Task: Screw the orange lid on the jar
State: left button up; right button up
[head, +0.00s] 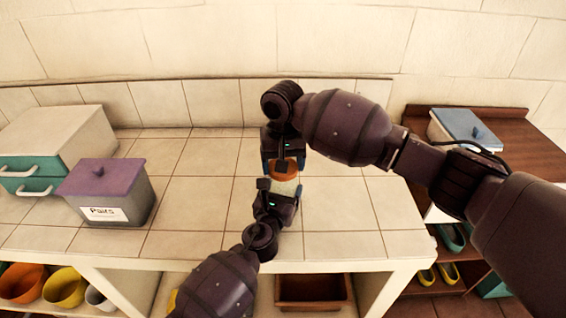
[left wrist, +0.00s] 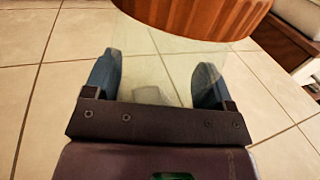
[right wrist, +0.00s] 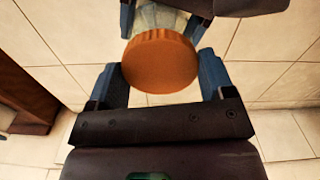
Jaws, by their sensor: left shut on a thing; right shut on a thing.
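The orange lid (head: 283,168) is a ribbed disc on top of the clear jar (head: 286,187), above the tiled counter. My left gripper (head: 279,191) is shut on the jar; its blue fingers stand either side of the clear wall in the left wrist view (left wrist: 157,78). My right gripper (head: 283,160) is shut on the lid from the far side; the right wrist view shows the lid (right wrist: 160,62) between its blue fingers. The jar (right wrist: 160,18) shows behind the lid there. I cannot tell how tightly the lid sits on the rim.
A grey bin with a purple lid (head: 105,190) and a white box with green drawers (head: 60,145) stand at the left. A blue-lidded box (head: 465,130) stands on the brown cabinet (head: 515,125) at the right. The counter (head: 190,190) is clear around the jar.

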jog(key=m, duration=0.4)
jog(key=shift+m, duration=0.4)
jog(key=m, duration=0.7)
jog(key=shift+a+m, duration=0.1)
jog(key=shift+m, duration=0.3)
jog(key=m, duration=0.8)
jog(key=shift+a+m, duration=0.1)
jog(key=shift+m, duration=0.3)
jog(key=m, duration=0.6)
jog(key=shift+w, duration=0.1)
jog(key=o, duration=0.9)
jog(key=shift+c, duration=0.5)
